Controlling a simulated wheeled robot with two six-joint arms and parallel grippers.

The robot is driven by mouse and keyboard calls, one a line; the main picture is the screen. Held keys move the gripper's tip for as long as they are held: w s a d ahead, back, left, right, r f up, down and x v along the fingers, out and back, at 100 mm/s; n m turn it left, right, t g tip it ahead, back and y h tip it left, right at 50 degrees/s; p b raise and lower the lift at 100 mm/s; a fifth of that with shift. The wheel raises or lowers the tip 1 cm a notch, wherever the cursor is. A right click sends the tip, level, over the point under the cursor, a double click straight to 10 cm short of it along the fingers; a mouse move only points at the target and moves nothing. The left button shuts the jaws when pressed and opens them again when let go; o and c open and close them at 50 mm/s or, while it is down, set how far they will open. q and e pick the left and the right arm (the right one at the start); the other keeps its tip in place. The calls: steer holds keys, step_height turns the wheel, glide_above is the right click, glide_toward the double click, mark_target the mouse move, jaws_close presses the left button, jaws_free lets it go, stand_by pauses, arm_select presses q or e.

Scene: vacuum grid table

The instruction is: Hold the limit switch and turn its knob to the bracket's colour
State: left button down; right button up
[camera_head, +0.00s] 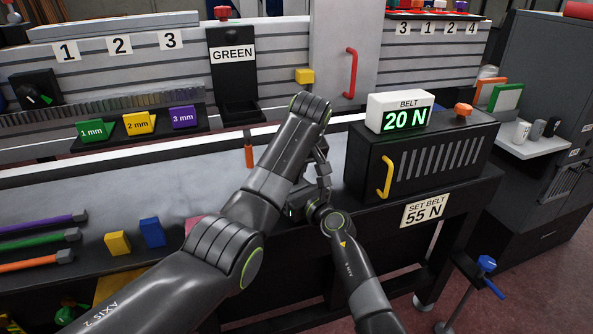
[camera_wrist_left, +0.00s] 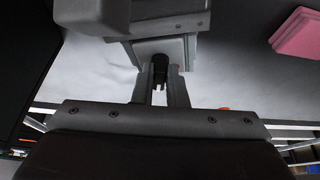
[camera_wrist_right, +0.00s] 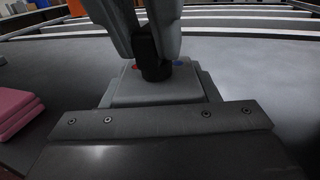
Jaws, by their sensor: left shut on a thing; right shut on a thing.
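The limit switch (camera_wrist_right: 160,92) is a grey box with a black knob (camera_wrist_right: 153,62) on top. A red mark and a blue mark show beside the knob in the right wrist view. My right gripper (camera_wrist_right: 158,86) is shut around the switch body. My left gripper (camera_wrist_left: 160,88) comes down from the opposite side and is shut on the knob, which also shows in the left wrist view (camera_wrist_left: 160,68). The knob's pointing direction is hidden by the fingers. In the head view the arms mostly hide the switch. A small orange upright piece (camera_head: 249,155) stands at the table's back; I cannot tell if it is the bracket.
A pink block (camera_wrist_left: 297,33) lies near the grippers. Yellow (camera_head: 118,243) and blue (camera_head: 152,232) blocks and several coloured rods lie on the left. A black belt unit (camera_head: 425,160) with a yellow handle stands close on the right. The grey tabletop (camera_head: 190,175) behind is mostly clear.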

arm_select(q)
steer(key=c, duration=1.4)
jaws_free()
steer(key=shift+c, duration=0.2)
steer(key=v, duration=0.7)
steer(key=shift+r, duration=0.25)
steer(key=shift+s, duration=0.1)
arm_select(e)
steer(key=o, duration=1.2)
steer(key=shift+s+d, duration=0.1)
